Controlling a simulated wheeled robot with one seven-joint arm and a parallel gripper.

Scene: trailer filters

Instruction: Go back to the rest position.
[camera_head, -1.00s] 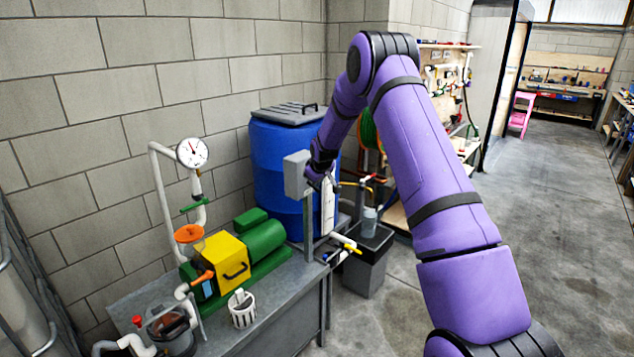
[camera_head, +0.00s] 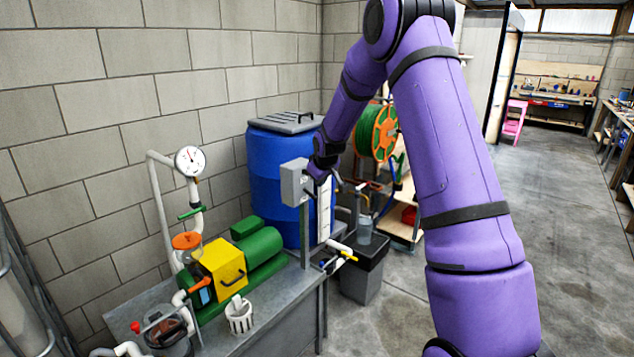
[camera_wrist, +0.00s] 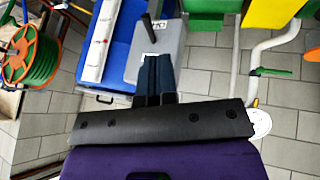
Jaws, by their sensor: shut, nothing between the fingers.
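My purple arm (camera_head: 460,170) reaches up and over, with its wrist bent down beside the grey switch box (camera_head: 293,182) on its post. My gripper (camera_head: 318,180) is small and partly hidden there. In the wrist view my gripper (camera_wrist: 154,60) shows two dark fingers together, with nothing between them. The grey box (camera_wrist: 165,45) lies just beyond the fingertips in that view. I cannot tell whether the fingers touch it.
A blue barrel (camera_head: 272,190) stands behind the box. The green and yellow pump (camera_head: 222,265) sits on the grey bench (camera_head: 275,335) with a gauge (camera_head: 190,160) above. A hose reel (camera_head: 375,132) and a grey bin (camera_head: 362,275) are nearby. Open floor (camera_head: 560,240) lies to the right.

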